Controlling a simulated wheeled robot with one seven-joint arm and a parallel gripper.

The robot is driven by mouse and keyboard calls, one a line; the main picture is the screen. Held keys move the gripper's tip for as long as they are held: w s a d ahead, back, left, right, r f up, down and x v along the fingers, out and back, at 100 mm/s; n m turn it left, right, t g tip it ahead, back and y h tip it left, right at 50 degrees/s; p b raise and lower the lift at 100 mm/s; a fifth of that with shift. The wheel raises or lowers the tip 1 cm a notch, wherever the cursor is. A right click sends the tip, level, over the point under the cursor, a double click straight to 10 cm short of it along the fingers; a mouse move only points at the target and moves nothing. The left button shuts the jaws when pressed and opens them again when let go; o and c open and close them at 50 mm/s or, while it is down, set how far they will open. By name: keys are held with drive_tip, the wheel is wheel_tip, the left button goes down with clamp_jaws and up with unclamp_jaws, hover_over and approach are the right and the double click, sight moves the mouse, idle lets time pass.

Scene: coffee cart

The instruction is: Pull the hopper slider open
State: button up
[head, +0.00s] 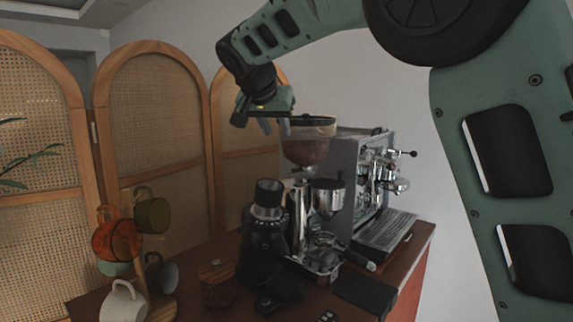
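The coffee grinder stands on the cart with a clear hopper (304,148) on top, dark-rimmed and holding brown beans. The hopper slider is too small to make out; the hopper's neck sits just above the metal grinder body (300,208). My gripper (264,124) is at the upper left of the hopper, near its rim, with its fingers pointing down. In this view it appears beside the hopper; I cannot tell whether it touches it. I see nothing held, but the fingers are small and dark, and their opening is unclear.
A chrome espresso machine (362,175) stands right of the grinder. A black grinder (265,235) and a wooden canister (217,283) stand in front left. A mug tree with several mugs, including an orange mug (116,240), is at left. Cane screens (155,110) stand behind.

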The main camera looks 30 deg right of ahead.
sight(297, 170)
drive_tip(key=p+x, duration=0.4)
drive_tip(key=x, duration=1.3)
drive_tip(key=shift+p, duration=0.3)
drive_tip(key=shift+w+d, duration=0.1)
drive_tip(key=shift+d, duration=0.05)
drive_tip(key=shift+c, duration=0.3)
clamp_jaws()
